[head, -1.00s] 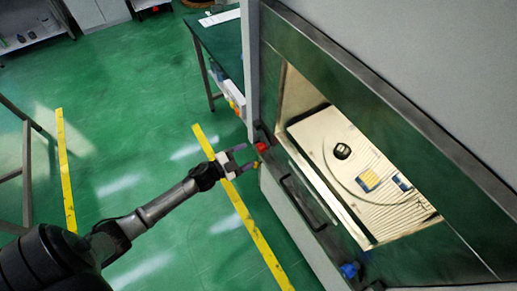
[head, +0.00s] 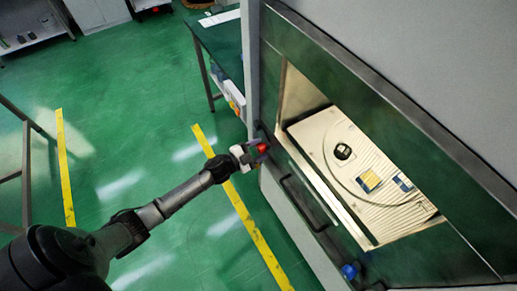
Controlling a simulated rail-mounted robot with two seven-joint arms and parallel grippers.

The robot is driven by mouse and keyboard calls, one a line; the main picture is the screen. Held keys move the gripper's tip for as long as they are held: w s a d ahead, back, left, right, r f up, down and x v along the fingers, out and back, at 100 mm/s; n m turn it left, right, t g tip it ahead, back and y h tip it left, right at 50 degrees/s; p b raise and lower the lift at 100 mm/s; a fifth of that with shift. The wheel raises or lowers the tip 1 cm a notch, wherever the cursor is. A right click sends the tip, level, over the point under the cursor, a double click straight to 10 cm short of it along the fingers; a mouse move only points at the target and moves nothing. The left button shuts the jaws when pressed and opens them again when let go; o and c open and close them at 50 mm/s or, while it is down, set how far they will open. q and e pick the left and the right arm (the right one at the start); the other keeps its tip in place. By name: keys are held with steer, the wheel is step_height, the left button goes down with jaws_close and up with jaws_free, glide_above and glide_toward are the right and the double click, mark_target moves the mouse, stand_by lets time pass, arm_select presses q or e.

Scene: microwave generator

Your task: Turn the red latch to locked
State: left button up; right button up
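The red latch (head: 262,147) sits at the left end of the front edge of the microwave generator (head: 385,95). My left gripper (head: 258,154) is at the latch, with its fingers around or right beside it. The fingers are small and partly overlap the latch, so I cannot tell whether they touch it or how far they are closed. A blue latch (head: 349,271) is at the lower right end of the same front edge. My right gripper is not in view.
A dark handle bar (head: 304,202) runs along the front between the latches. The open chamber holds a ribbed plate (head: 350,190) with several small items. A green-topped table (head: 222,45) stands behind.

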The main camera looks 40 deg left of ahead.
arm_select(q)
steer(key=c, duration=0.7)
steer(key=shift+m, duration=0.3)
steer(key=o, duration=1)
steer(key=shift+c, duration=0.2)
steer(key=shift+s, duration=0.1)
steer(key=p+v, duration=0.1)
steer(key=v, duration=1.2)
steer(key=shift+s, duration=0.3)
steer(key=shift+a, duration=0.15)
